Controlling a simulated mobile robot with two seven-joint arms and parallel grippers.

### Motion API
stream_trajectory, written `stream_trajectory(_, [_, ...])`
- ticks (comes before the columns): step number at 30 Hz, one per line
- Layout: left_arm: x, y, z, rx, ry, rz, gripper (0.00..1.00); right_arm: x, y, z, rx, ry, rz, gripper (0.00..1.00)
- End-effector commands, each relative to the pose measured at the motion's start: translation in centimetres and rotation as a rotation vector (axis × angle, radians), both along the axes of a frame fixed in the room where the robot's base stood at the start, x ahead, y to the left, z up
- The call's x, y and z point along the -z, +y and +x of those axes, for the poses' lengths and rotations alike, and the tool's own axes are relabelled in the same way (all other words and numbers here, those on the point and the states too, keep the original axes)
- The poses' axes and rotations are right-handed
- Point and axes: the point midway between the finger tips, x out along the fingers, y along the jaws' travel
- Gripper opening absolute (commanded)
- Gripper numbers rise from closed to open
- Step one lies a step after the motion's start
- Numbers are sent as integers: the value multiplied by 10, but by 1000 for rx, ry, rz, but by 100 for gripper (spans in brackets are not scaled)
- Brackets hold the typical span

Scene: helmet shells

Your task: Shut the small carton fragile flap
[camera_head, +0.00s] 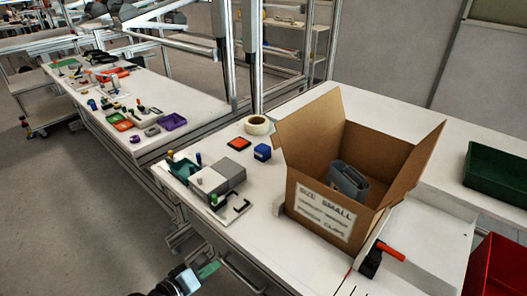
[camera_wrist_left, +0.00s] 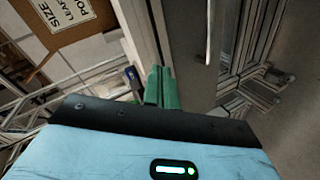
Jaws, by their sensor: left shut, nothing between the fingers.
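The small cardboard carton (camera_head: 368,232) stands on the white bench with its top open. Its left flap (camera_head: 308,122) and right flap (camera_head: 421,165) stick up and outward. The front bears a white label reading "SIZE SMALL". I cannot make out the word fragile on any flap. Grey parts (camera_head: 348,181) sit inside. My left gripper (camera_head: 208,270) is low at the front, left of the carton and well apart from it. Its green fingers (camera_wrist_left: 161,88) are shut and empty in the left wrist view, where a labelled cardboard face (camera_wrist_left: 62,38) shows upper left. My right gripper is out of view.
Green (camera_head: 497,172) and red (camera_head: 497,268) bins stand right.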

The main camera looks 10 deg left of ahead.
Motion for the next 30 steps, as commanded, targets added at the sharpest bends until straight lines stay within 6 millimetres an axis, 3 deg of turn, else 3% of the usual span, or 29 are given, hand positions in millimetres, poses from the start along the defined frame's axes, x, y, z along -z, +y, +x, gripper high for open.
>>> stream_trajectory(3, [-29, 3, 45, -11, 6, -203, 0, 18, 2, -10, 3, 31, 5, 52])
stream_trajectory(9, [-102, 5, 105, 14, 35, -544, 0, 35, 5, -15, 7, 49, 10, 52])
stream_trajectory(15, [-179, 9, 138, 83, 83, -820, 0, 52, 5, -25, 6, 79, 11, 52])
stream_trajectory(18, [-205, 10, 144, 114, 105, -904, 0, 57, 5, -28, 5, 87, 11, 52])
stream_trajectory(22, [-224, 11, 147, 137, 123, -960, 0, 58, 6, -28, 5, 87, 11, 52])
stream_trajectory(30, [-229, 9, 149, 141, 125, -971, 0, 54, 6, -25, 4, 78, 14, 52])
